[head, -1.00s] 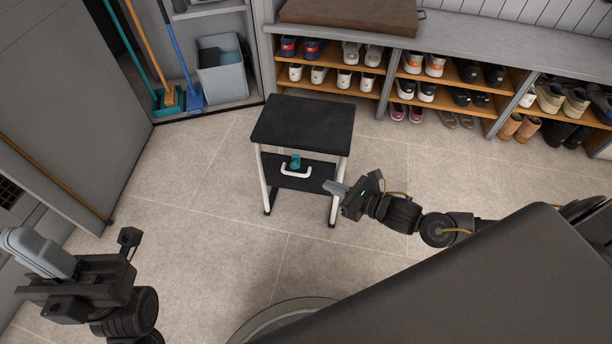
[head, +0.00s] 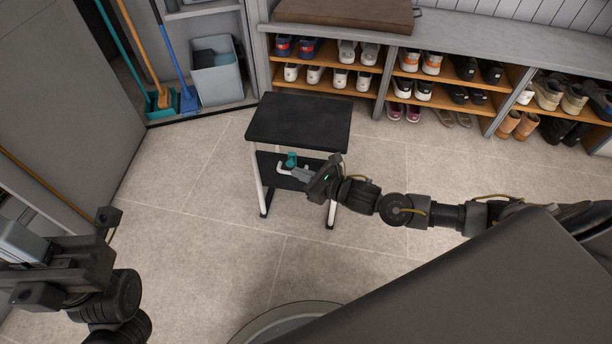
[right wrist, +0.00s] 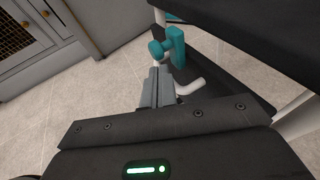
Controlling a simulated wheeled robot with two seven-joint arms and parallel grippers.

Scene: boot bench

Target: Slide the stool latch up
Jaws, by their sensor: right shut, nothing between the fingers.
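The stool (head: 300,124) has a black top and white legs and stands upright on the tiled floor. Its teal latch (head: 291,160) sits on the front, below the top, above a white handle (head: 282,170). In the right wrist view the teal latch (right wrist: 174,47) has a round knob and stands just beyond my fingertips; I cannot tell whether they touch. My right gripper (head: 296,172) is shut and empty, in front of the stool, hiding part of the handle. In the right wrist view its fingers (right wrist: 158,78) point at the latch. My left gripper (head: 45,262) is at the lower left, far from the stool; its fingertips are unclear.
A shoe rack (head: 384,84) with several shoes stands behind the stool. Brooms and a grey bin (head: 215,75) are in a cupboard at the back left. A grey door (head: 60,90) is on the left. The floor around the stool is clear.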

